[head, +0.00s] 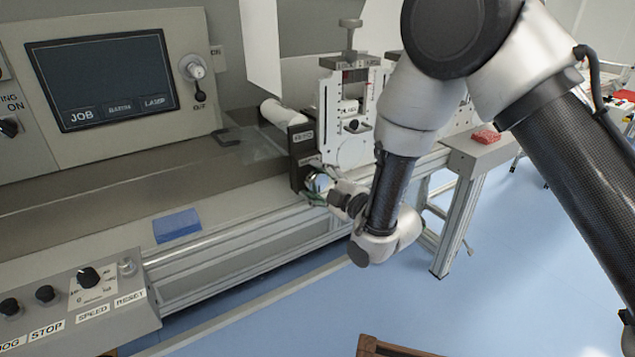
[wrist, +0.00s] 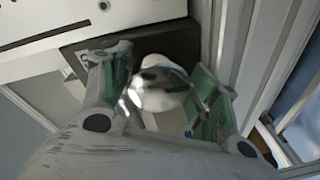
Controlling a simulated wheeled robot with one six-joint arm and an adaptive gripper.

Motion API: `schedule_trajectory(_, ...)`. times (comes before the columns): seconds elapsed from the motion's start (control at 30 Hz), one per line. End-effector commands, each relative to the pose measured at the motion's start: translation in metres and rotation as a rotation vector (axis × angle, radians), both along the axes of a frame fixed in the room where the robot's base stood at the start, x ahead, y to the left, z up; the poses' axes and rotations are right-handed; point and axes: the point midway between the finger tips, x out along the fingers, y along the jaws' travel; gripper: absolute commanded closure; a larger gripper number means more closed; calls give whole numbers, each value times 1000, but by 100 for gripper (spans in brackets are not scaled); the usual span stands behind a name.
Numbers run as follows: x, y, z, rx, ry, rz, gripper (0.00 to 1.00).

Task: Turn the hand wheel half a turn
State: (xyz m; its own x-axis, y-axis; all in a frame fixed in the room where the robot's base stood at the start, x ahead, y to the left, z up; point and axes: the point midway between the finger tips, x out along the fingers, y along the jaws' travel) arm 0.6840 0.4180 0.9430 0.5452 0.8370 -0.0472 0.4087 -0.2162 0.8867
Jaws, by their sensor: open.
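The hand wheel (head: 317,183) is a small shiny metal knob low on the front of a dark block, below the white scaled unit. In the wrist view the hand wheel (wrist: 158,92) is a pale, rounded, glossy shape. My gripper (head: 325,188) reaches it from the front right and hides part of it. In the wrist view my gripper (wrist: 164,75) is open, with one green-padded finger on each side of the wheel. I cannot tell whether either pad touches it.
A blue block (head: 177,225) lies on the machine ledge at left. A control panel (head: 88,295) with knobs is at lower left, and a screen (head: 100,80) is above. A red block (head: 486,137) sits at right. Blue floor (head: 300,310) in front is mostly clear.

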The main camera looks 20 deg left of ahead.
Motion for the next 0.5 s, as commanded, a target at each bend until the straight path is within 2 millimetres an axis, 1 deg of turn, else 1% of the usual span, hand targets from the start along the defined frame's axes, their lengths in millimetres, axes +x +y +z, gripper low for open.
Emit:
schedule_trajectory(0.07,-1,-2,0,0,0,0,39)
schedule_trajectory(0.17,-6,-10,1,0,0,0,39)
schedule_trajectory(0.4,-30,-45,2,-2,1,0,39)
schedule_trajectory(0.5,-36,-56,3,-1,1,0,39)
